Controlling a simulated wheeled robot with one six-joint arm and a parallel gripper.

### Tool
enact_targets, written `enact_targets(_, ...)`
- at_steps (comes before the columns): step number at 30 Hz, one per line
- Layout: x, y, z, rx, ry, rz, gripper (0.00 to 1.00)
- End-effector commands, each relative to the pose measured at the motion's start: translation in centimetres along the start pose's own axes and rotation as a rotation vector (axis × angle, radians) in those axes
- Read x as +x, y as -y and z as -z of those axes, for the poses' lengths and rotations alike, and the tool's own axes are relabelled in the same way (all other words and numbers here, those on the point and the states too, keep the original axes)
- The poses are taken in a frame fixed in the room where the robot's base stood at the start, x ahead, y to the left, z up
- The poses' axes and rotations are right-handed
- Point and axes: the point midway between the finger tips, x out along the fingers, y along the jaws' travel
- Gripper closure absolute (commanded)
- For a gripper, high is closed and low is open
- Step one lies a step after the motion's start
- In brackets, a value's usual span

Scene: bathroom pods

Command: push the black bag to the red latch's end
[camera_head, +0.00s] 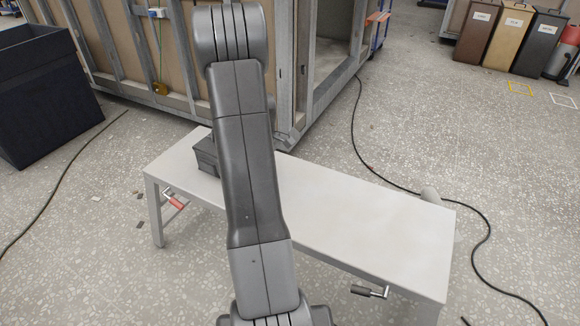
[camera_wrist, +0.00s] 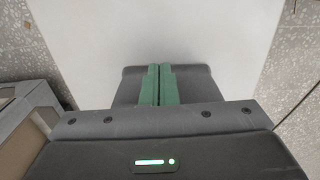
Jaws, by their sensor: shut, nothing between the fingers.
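The black bag (camera_head: 207,155) is a dark box-like shape on the white bench (camera_head: 345,215), towards its left end in the head view. My arm hides part of it. The red latch (camera_head: 174,202) is under the bench's left end. In the wrist view my gripper's green fingers (camera_wrist: 160,72) are together with nothing between them. A dark grey shape, apparently the bag (camera_wrist: 205,76), shows on both sides of the fingers. I cannot tell whether they touch it. The head view hides my gripper behind the arm.
A second latch with a dark handle (camera_head: 370,291) is at the bench's right front. The framed pod (camera_head: 290,60) stands close behind the bench. A dark bin (camera_head: 45,90) is at left. A black cable (camera_head: 385,180) crosses the floor. The bench's right part is mostly bare.

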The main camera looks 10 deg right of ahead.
Motion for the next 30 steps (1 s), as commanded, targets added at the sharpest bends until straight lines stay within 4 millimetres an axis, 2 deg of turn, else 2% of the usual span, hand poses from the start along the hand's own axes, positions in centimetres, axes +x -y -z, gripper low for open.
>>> enact_targets(1,-0.5,0.1,1.8,-0.005,0.000,0.001,1.00)
enact_targets(9,-0.4,0.1,9.8,-0.005,-0.001,0.000,1.00)
enact_targets(15,-0.2,0.0,14.5,-0.002,0.000,0.000,1.00)
enact_targets(21,0.0,0.0,16.4,0.001,-0.001,0.000,1.00)
enact_targets(30,0.0,0.0,16.4,0.001,-0.001,0.000,1.00)
